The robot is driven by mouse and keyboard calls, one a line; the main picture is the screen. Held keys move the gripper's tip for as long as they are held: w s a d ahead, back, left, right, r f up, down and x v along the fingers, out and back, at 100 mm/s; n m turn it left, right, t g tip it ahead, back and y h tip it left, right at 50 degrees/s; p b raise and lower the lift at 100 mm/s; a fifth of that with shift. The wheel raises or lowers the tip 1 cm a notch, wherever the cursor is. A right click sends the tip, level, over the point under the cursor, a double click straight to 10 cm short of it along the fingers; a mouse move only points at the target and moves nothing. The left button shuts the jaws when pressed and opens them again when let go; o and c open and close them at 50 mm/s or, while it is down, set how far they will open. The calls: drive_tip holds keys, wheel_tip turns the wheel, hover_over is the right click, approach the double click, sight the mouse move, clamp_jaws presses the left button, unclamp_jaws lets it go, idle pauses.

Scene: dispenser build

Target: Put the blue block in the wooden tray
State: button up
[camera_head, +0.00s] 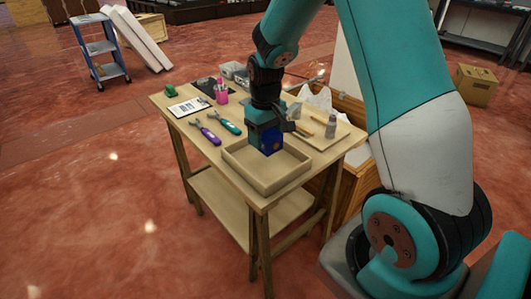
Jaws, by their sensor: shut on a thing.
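The wooden tray (237,167) is a shallow, square, light-wood box at the near corner of the wooden table. The blue block (268,139) is in my gripper (267,124), which is shut on it. The block is over the tray's area, near its back wall in the picture. I cannot tell whether the block touches the tray floor or hangs above it. My arm comes down from above and hides part of the gripper and the table behind it.
Purple-handled pliers (206,133) and a teal-handled tool (224,121) lie left of the tray. A pink cup (221,93) with pens stands farther back. The tray's visible floor is bare.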

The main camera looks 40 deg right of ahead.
sight(266, 161)
drive_tip(key=shift+f, duration=2.65)
drive_tip(key=shift+f+b, duration=0.1)
drive_tip(key=shift+b, duration=0.2)
drive_tip(key=o, duration=1.3)
drive_tip(key=shift+o, duration=0.2)
